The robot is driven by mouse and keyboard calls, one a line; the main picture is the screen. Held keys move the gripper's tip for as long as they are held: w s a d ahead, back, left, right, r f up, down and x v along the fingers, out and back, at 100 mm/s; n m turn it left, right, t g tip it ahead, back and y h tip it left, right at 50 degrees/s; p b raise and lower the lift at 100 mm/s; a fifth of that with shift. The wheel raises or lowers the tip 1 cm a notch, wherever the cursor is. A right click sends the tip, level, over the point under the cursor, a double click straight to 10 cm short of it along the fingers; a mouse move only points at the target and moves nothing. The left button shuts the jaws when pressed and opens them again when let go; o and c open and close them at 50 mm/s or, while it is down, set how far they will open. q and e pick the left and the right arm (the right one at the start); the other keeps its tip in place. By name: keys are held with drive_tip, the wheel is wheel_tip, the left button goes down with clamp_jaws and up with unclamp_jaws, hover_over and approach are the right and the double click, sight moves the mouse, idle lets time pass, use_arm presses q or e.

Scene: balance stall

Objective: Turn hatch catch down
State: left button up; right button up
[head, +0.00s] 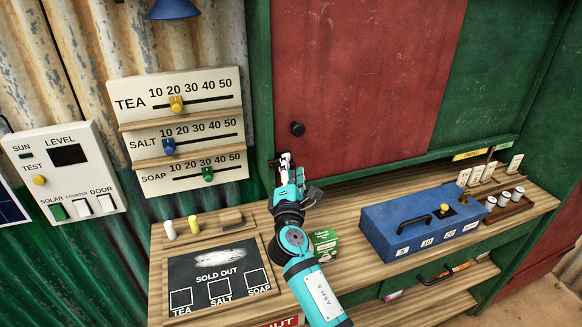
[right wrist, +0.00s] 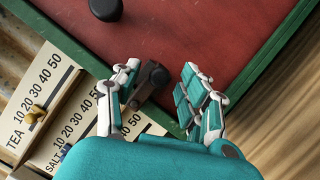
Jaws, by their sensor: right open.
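The hatch is a red panel (head: 365,75) in a green frame, with a round black knob (head: 297,129) near its lower left; the knob also shows at the top of the right wrist view (right wrist: 105,8). A small dark catch (right wrist: 150,84) with a rounded end sits at the panel's lower left edge. My right gripper (head: 287,160) is at that corner, below the knob. In the right wrist view its fingers (right wrist: 163,82) are spread, with the catch between them, nearer the left finger. Whether they touch it, I cannot tell. My left gripper is out of view.
Slider boards (head: 180,133) for tea, salt and soap hang left of the hatch. A switch panel (head: 65,172) is farther left. On the wooden counter (head: 345,215) are a sold-out board (head: 215,270), a green box (head: 324,243) beside my right arm, and a blue box (head: 420,222).

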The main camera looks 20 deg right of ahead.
drive_tip(key=v, duration=1.1)
